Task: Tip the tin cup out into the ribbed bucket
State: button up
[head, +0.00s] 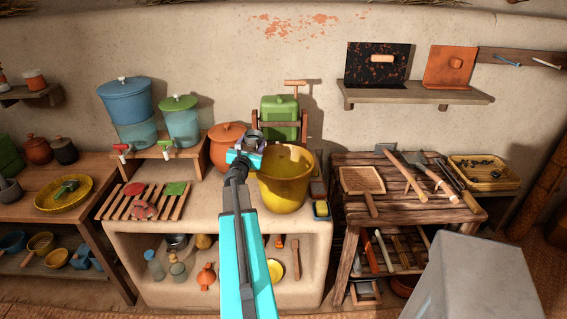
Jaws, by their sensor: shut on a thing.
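A large yellow bucket (285,190) stands on the pale mud bench, its open mouth facing up. I cannot make out ribs on its wall. My gripper (250,147) is just left of the bucket's rim, near rim height in the picture. It is shut on a small dark grey tin cup (254,136). The cup shows mostly as a rim beyond the jaws. Its tilt and contents cannot be told.
An orange pot (223,145) stands behind and left of my gripper. A green can (280,118) in a wooden frame is behind the bucket. A slatted rack (145,200) lies left; a wooden tool table (407,208) stands right. A grey block (478,285) fills the lower right.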

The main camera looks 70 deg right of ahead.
aim_at(259, 144)
jog(key=shift+s+f+m+b, duration=0.45)
jog(key=shift+s+m+b, duration=0.45)
jog(key=shift+b, duration=0.7)
jog(key=shift+s+d+r+m+b, duration=0.1)
jog(key=shift+s+r+m+b, duration=0.5)
jog(key=shift+m, duration=0.6)
jog(key=shift+s+r+m+h+b, duration=0.2)
jog(key=shift+s+m+h+b, duration=0.1)
jog(key=shift+s+m+b, duration=0.25)
jog(key=shift+s+d+r+m, duration=0.1)
jog(key=shift+s+r+m, duration=0.15)
jog(key=shift+m, duration=0.4)
jog(key=shift+s+r+m, duration=0.1)
jog(key=shift+r+m, duration=0.1)
jog(key=shift+m, duration=0.4)
jog(key=shift+s+r+m+g, duration=0.15)
jog(key=shift+r+m, duration=0.15)
jog(key=shift+m, duration=0.6)
jog(key=shift+s+r+m+g, duration=0.1)
jog(key=shift+r+m+g, duration=0.2)
jog(key=shift+m, duration=0.6)
jog(key=shift+s+r+m+g, duration=0.1)
jog(key=shift+r+m, duration=0.25)
jog(key=shift+m, duration=0.55)
jog(key=shift+s+f+h+b, duration=0.2)
jog(key=shift+h+b, duration=0.1)
jog(key=shift+b, duration=0.25)
jog(key=shift+s+d+f+m+b, duration=0.15)
jog(key=shift+s+m+b, duration=0.45)
jog(key=shift+b, duration=0.65)
